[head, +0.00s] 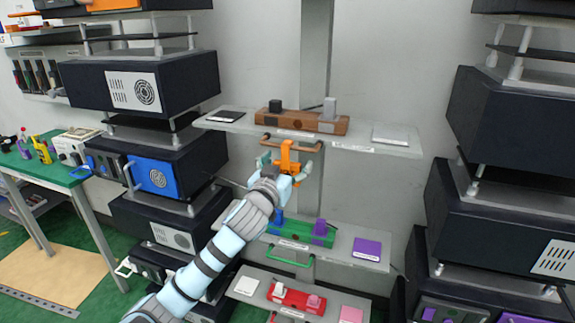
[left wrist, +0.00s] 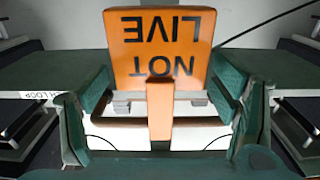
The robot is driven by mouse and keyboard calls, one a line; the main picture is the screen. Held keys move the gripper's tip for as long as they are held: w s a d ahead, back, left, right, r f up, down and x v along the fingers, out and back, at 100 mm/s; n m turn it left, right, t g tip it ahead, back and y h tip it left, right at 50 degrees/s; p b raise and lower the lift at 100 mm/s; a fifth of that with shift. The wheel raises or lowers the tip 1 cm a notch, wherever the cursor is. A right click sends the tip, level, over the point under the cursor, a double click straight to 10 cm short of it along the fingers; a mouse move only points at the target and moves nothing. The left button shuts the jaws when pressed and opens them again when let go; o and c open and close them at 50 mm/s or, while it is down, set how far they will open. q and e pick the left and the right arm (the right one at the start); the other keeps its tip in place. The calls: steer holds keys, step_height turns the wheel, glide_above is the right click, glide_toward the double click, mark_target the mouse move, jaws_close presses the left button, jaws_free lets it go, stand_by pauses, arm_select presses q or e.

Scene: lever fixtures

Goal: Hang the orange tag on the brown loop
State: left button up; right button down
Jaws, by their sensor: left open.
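The orange tag (left wrist: 160,45) carries the words NOT LIVE, upside down in the left wrist view. Its orange stem (left wrist: 160,108) crosses in front of the brown loop's bar (left wrist: 125,122). In the head view the tag (head: 288,158) is at the brown loop (head: 312,147), below the top shelf's front edge. I cannot tell whether its hook goes around the bar. My left gripper (head: 283,172) is open, its green fingers on either side of the tag, with visible gaps beside the stem. My right gripper is not in view.
The top shelf (head: 220,126) bears a brown lever fixture (head: 335,126), a black plate and a white plate. Lower shelves bear a green fixture (head: 300,231) and a red fixture (head: 295,297). Dark equipment stacks (head: 145,78) stand on both sides.

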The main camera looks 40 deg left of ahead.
arm_select(q)
steer(key=v, duration=1.2)
steer(key=shift+w, duration=0.1)
